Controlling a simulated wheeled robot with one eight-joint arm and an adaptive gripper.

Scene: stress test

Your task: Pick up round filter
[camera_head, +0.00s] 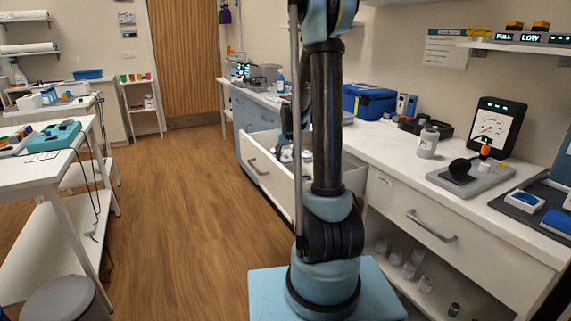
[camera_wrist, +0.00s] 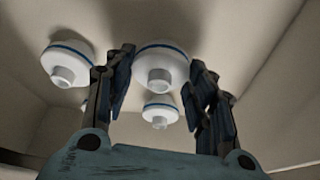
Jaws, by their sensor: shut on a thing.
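In the wrist view, my gripper (camera_wrist: 161,72) has a finger on each side of a white round filter (camera_wrist: 160,62) with a blue ring and a short nozzle. It is shut on this filter. A second, similar filter (camera_wrist: 68,62) is to the left of the fingers. A third filter (camera_wrist: 160,112) shows just below the held one in the picture. In the head view, my arm hides most of the gripper, which is at the open drawer (camera_head: 268,178); small white pieces (camera_head: 287,154) show there.
The drawer's pale walls surround the filters. The white counter (camera_head: 395,150) above carries a blue case (camera_head: 366,101), a bottle (camera_head: 428,141) and a gauge (camera_head: 495,127). A closed drawer (camera_head: 440,228) is at right. A white table (camera_head: 40,170) stands at left; the wooden floor (camera_head: 180,200) between is clear.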

